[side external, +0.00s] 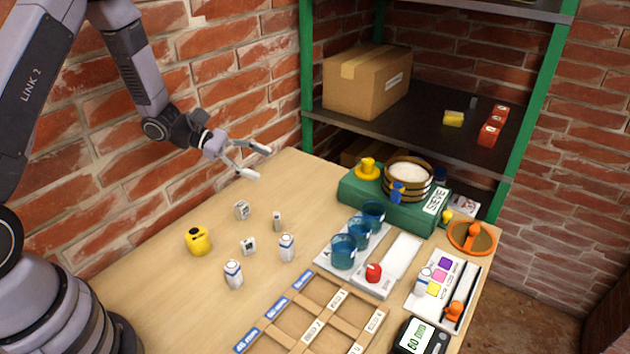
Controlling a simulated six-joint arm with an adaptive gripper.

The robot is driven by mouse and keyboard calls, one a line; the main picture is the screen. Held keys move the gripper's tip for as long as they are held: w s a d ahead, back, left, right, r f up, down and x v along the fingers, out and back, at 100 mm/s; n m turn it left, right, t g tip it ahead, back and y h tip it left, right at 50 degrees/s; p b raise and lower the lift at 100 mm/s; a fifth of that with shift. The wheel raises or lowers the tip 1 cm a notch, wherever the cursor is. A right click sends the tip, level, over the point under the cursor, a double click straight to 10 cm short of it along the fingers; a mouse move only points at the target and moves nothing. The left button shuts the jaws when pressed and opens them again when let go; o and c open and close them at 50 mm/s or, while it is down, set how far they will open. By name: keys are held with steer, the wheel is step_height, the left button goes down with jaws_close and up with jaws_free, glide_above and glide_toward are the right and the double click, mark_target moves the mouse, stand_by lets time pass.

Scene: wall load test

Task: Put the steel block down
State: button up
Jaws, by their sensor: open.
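My gripper (256,163) is open and empty, above the back left part of the wooden table, its two fingers spread apart. Several small greyish-white blocks stand on the table below and in front of it: one (242,210) at the back, a slim one (277,221), a small one (248,246), and two taller ones (287,248) and (233,274). All appear to rest upright on the table, apart from the gripper. I cannot tell which one is the steel block, as their labels are too small to read.
A yellow weight-like object (198,241) stands at the left. A divided wooden tray (272,324), blue beakers (343,252), a green sieve box (390,208) and a display (420,338) fill the right side. A shelf holds a cardboard box (366,82). The table's left part is mostly clear.

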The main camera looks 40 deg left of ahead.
steer(key=s+d+r+m+g+y, duration=0.2)
steer(key=s+r+m+g, duration=0.1)
steer(key=s+r+m, duration=0.35)
steer(key=s+d+r+m+g+y, duration=0.1)
steer(key=s+d+r+m+g, duration=0.1)
steer(key=s+r+m, duration=0.5)
steer(key=s+a+r+m+t+y, duration=0.2)
steer(key=s+a+r+m+y, duration=0.1)
steer(key=s, duration=0.3)
steer(key=s+a+r+m+t+y, duration=0.2)
steer(key=s+a+r+m+y, duration=0.1)
steer(key=s, duration=0.4)
steer(key=a+m+y, duration=0.1)
steer(key=a+y, duration=0.1)
steer(key=shift+s+a+r+y, duration=0.15)
steer(key=shift+a+r+y, duration=0.15)
steer(key=shift+a+y, duration=0.1)
steer(key=shift+o, duration=0.4)
steer(key=shift+o, duration=0.8)
